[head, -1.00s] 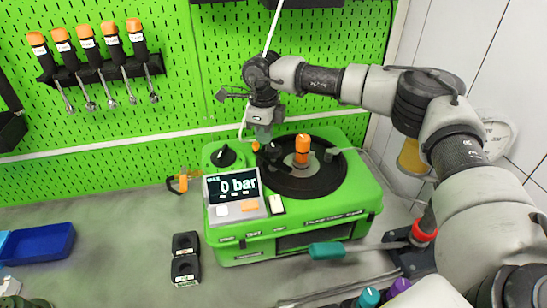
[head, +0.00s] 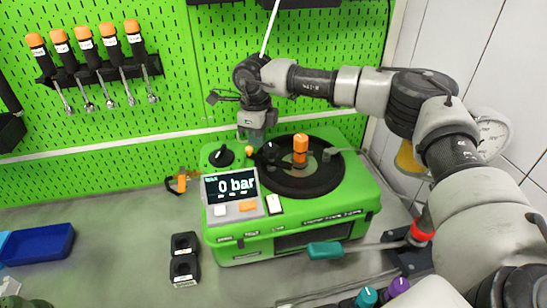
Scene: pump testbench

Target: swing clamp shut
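The green pump testbench (head: 290,228) stands on the grey table, with a dark round plate (head: 325,178) on top. An orange-topped part (head: 300,150) stands upright in the middle of the plate. A black clamp piece (head: 270,153) sits at the plate's left rim, and a small yellow-orange knob (head: 249,150) shows left of it. A grey piece (head: 331,154) lies at the plate's right rim. My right gripper (head: 257,136) points down just above and behind the yellow-orange knob. Its fingertips are small and partly merged with the background, so contact and opening are unclear. My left gripper is out of view.
The display (head: 231,187) reads 0 bar, beside a black dial (head: 221,156). A teal-handled tool (head: 326,250) lies in front of the bench. A black two-part block (head: 185,258) and a blue tray (head: 38,243) lie left. Orange-handled tools (head: 85,40) hang on the pegboard.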

